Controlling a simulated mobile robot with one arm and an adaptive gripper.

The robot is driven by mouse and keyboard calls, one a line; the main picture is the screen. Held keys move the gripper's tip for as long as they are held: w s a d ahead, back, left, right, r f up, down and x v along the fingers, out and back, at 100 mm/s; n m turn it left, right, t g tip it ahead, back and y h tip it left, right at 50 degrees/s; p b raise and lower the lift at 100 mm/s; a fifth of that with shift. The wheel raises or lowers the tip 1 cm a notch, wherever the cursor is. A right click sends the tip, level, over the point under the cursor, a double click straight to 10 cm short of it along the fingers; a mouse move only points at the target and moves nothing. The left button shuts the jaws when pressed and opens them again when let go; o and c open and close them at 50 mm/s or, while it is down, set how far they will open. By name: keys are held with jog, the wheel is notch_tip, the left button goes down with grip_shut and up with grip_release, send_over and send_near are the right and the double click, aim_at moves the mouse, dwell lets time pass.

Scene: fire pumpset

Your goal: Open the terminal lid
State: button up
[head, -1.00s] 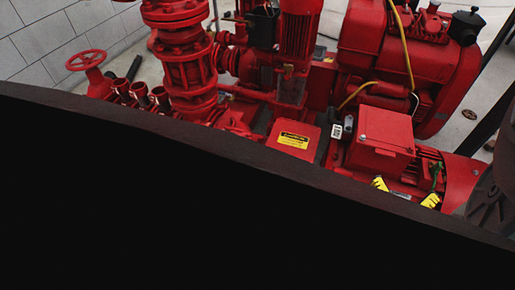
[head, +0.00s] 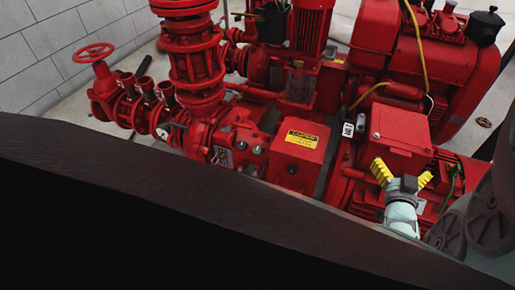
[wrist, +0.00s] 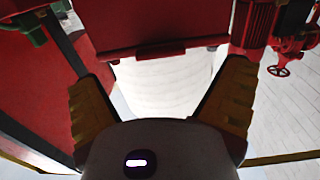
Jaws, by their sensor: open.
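The terminal box is a red block with a flat red lid (head: 395,128) on the right in the head view. The lid looks closed. In the wrist view a red box face (wrist: 155,22) with a lip along its lower edge fills the top middle, likely this same box. My gripper (head: 403,172) has yellow fingers spread wide, just in front of the box's near edge. Nothing is between the fingers (wrist: 160,95) in the wrist view, and the lip lies beyond them. I cannot tell whether a finger touches the box.
A second red box (head: 296,160) with a yellow caution label stands to the left. Red pipework with a handwheel (head: 93,52) is at the far left. A yellow cable (head: 418,48) hangs behind the terminal box. A large red engine housing (head: 445,65) stands behind.

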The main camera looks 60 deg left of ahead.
aim_at(400, 155)
jog(key=shift+b+x, duration=0.4)
jog(key=shift+x, duration=2.4)
jog(key=shift+s+a, duration=0.1)
